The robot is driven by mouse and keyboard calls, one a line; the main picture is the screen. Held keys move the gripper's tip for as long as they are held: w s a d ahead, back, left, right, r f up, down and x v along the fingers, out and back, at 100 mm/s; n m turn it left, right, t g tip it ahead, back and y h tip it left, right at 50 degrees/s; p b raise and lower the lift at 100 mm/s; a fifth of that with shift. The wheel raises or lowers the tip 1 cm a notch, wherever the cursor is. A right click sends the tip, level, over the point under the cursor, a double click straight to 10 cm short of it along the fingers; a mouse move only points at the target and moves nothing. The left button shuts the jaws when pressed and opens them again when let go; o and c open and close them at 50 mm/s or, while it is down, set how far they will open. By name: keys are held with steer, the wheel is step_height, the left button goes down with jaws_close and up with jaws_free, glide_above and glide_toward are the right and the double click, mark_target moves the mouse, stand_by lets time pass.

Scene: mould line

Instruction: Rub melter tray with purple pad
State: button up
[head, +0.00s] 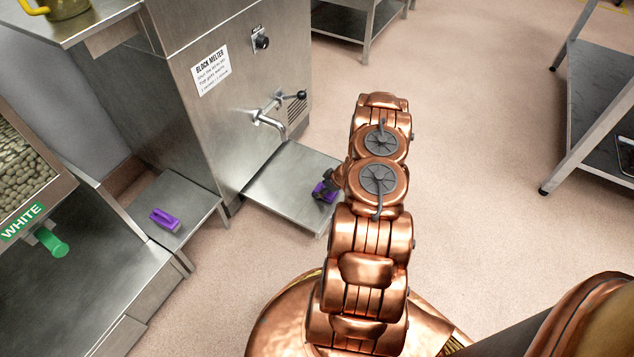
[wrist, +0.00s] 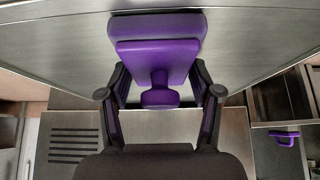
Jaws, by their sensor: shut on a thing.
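The melter tray (head: 283,172) is a flat metal shelf below the tap on the block melter's front. My gripper (head: 328,187) is over the tray's right part, partly hidden by my arm. It is shut on the handle of a purple pad (head: 322,193). In the wrist view the pad (wrist: 158,52) sits between the two dark fingers, its wide face turned toward the metal surface of the tray (wrist: 55,50). The pad looks close against the tray, but I cannot tell for sure whether it touches.
The block melter (head: 215,110) with its tap (head: 270,115) stands behind the tray. A second purple handled object (head: 165,220) lies on a low metal stand (head: 188,200) to the left. A dispenser labelled WHITE (head: 30,222) is farther left. Open floor (head: 480,110) lies to the right.

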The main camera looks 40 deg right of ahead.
steer(key=shift+s+a+f, duration=0.1)
steer(key=shift+s+a, duration=0.1)
steer(key=shift+a, duration=0.55)
steer(key=shift+s+a, duration=0.2)
steer(key=shift+a, duration=0.5)
steer(key=shift+a+r, duration=0.15)
steer(key=shift+r, duration=0.2)
step_height(320, 180, up, 2)
steer(key=shift+r+p, duration=0.1)
steer(key=shift+p, duration=0.4)
steer(key=shift+r+p, duration=1.95)
steer(key=shift+r, duration=0.85)
steer(key=shift+s, duration=0.1)
